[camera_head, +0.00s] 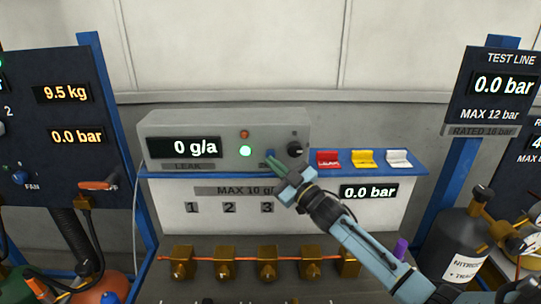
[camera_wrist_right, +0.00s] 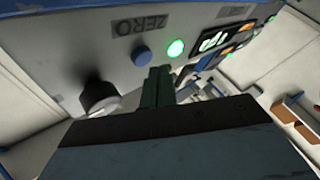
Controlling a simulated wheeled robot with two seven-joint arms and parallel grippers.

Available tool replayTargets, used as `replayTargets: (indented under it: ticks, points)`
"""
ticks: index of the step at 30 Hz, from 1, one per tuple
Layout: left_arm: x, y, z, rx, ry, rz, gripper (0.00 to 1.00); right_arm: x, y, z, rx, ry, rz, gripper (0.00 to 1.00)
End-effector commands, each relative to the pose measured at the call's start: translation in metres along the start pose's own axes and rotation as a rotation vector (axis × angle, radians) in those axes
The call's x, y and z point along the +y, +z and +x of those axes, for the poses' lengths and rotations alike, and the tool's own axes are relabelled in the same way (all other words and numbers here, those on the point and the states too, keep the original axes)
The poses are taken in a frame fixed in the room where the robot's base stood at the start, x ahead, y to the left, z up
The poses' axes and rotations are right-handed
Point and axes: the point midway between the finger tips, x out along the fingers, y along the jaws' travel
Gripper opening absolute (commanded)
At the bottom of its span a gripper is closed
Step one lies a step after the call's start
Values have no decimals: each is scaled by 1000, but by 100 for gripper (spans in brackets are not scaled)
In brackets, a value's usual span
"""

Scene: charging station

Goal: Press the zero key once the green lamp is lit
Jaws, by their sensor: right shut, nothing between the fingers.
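The leak tester (camera_head: 223,128) is a grey box whose display (camera_head: 184,147) reads 0 g/a. Its green lamp (camera_head: 245,151) is lit; it also glows in the right wrist view (camera_wrist_right: 175,48). The blue zero key (camera_wrist_right: 141,56) sits between the lamp and a black knob (camera_wrist_right: 100,98), by the ZERO label (camera_wrist_right: 142,24). In the head view the key (camera_head: 270,153) is partly hidden by my right gripper (camera_head: 273,163). That gripper is shut and empty, its green fingertips close to the key. I cannot tell whether they touch. My left gripper is not in view.
Red (camera_head: 328,158), yellow (camera_head: 363,157) and white (camera_head: 398,158) flip covers stand right of the tester. A row of brass valves (camera_head: 266,262) runs below. Dark panels flank it, the left one (camera_head: 50,110) and the right one (camera_head: 490,100). A gas bottle (camera_head: 455,250) stands at right.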

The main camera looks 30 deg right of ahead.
Motion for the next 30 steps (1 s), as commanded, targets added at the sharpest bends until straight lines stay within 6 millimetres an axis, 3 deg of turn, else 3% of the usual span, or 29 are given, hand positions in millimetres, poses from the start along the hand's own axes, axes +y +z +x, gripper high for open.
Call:
replayTargets:
  ticks: [15,30]
  points:
    - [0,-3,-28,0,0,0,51,-23,-24,-32,0,-1,2,0]
    - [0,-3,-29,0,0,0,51,-25,-25,-34,0,0,0,0]
